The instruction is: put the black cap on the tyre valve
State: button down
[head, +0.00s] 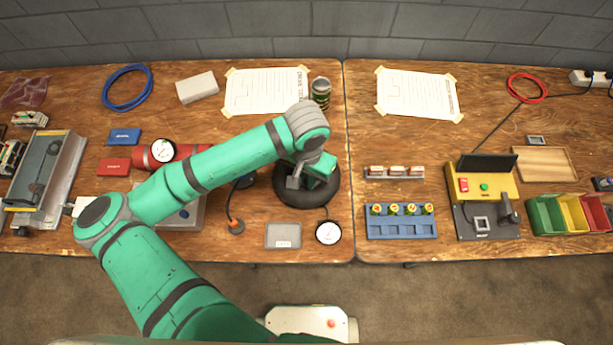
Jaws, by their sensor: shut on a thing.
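The black tyre (329,195) lies flat on the wooden bench, left of the seam between the two bench tops. My gripper (296,184) is over the tyre, pointing down, with my green wrist above it. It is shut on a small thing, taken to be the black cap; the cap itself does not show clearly. The tyre valve is hidden or too small to make out, so I cannot tell whether cap and valve touch.
A pressure gauge (328,232) and a small grey tray (284,236) lie in front of the tyre. A striped can (320,92) stands behind it. A blue rack (401,225) is to the right. A red cylinder with a gauge (141,157) is left, beside my forearm.

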aim_at(306, 181)
jog(key=c, duration=1.6)
grip_release()
jog(key=shift+c, duration=0.2)
notch_tip(306, 181, up, 11)
jog(key=shift+f, duration=0.15)
